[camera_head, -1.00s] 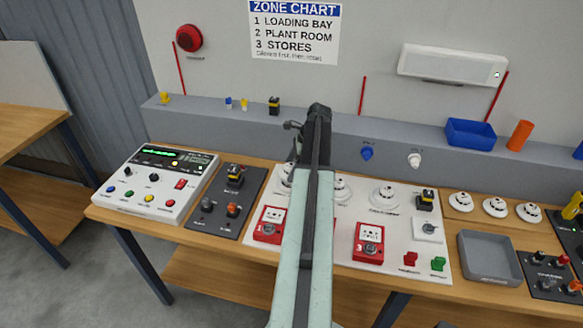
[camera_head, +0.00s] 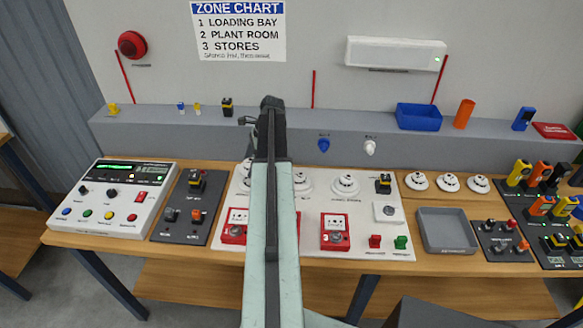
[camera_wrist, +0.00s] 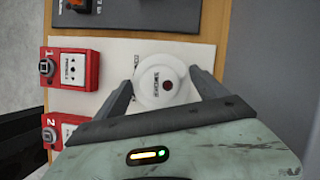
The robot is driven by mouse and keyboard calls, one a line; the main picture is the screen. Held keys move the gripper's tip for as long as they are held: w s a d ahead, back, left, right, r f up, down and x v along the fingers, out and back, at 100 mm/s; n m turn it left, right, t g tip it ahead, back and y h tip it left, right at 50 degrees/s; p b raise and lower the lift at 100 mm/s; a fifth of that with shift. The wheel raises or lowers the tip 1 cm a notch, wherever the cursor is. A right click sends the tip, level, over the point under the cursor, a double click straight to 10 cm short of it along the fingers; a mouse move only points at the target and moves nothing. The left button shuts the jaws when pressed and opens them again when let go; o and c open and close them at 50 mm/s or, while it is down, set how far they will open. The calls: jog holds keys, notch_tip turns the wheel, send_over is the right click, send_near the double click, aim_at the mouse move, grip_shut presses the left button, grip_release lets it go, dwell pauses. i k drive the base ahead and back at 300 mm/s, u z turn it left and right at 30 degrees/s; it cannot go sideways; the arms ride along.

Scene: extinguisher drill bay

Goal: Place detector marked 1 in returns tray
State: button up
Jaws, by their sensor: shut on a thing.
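A white round detector (camera_wrist: 150,92) sits between the two fingers of my gripper (camera_wrist: 161,82) in the wrist view, over the white panel (camera_wrist: 116,53). My gripper is shut on it. The small print on it is too blurred to read. Other white detectors show on the panel, one just right of my arm (camera_head: 302,183) and one further right (camera_head: 345,185). An open grey tray (camera_head: 447,212), apparently the returns tray, stands empty right of the panel; no label is readable.
Red call points (camera_head: 335,232) stand at the panel's front. Three loose detectors (camera_head: 448,182) lie behind the grey tray. A control box (camera_head: 110,197) is at the left. A blue bin (camera_head: 418,117) stands on the back ledge. Several tools and a switch block (camera_head: 502,240) crowd the right.

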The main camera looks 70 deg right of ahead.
aim_at(443, 233)
jog(key=k, duration=1.65)
jog(key=u, duration=0.05)
